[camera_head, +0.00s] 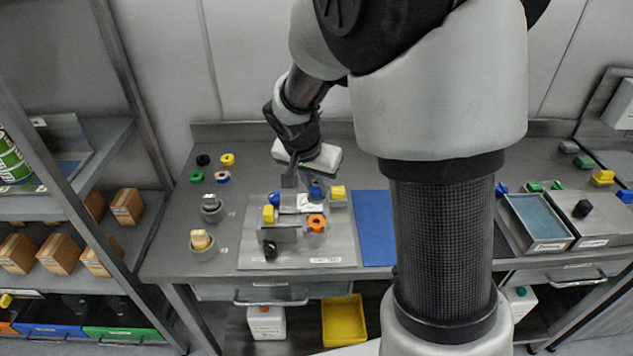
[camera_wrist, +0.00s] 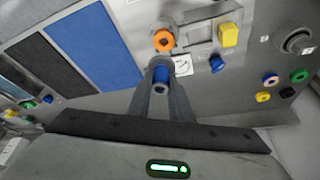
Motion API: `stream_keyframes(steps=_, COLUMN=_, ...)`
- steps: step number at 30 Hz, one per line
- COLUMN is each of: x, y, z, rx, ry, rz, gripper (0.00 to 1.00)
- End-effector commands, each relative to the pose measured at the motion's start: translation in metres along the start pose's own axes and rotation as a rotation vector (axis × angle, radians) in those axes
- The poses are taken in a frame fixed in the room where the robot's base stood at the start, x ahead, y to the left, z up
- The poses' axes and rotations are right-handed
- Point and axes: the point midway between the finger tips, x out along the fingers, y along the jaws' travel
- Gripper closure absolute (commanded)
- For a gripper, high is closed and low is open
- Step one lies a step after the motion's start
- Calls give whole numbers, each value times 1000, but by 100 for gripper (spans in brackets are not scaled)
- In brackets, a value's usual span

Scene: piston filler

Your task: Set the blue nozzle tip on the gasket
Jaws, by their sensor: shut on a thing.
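My gripper (camera_head: 303,186) is over the back part of the grey work plate (camera_head: 250,257). It is shut on the blue nozzle tip (camera_head: 315,190). In the wrist view the nozzle tip (camera_wrist: 160,75) sits between the two fingertips (camera_wrist: 160,82), its round end with a dark hole facing the camera. An orange ring (camera_head: 317,222) with a dark hole sits on a grey mount on the plate, in front of the gripper; it may be the gasket, but I cannot tell for sure. It also shows in the wrist view (camera_wrist: 163,40), just beyond the nozzle tip, apart from it.
A blue mat (camera_head: 374,228) lies to the right. Small coloured rings (camera_head: 222,177) lie back left.

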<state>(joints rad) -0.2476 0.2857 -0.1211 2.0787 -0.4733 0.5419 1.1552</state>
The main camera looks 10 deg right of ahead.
Motion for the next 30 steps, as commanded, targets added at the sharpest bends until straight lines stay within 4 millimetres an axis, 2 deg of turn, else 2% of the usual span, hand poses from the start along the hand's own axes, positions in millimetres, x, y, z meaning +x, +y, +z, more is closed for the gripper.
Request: stream_keyframes(steps=30, x=65, y=0, z=27, rx=0, ry=0, rz=-1, gripper=100)
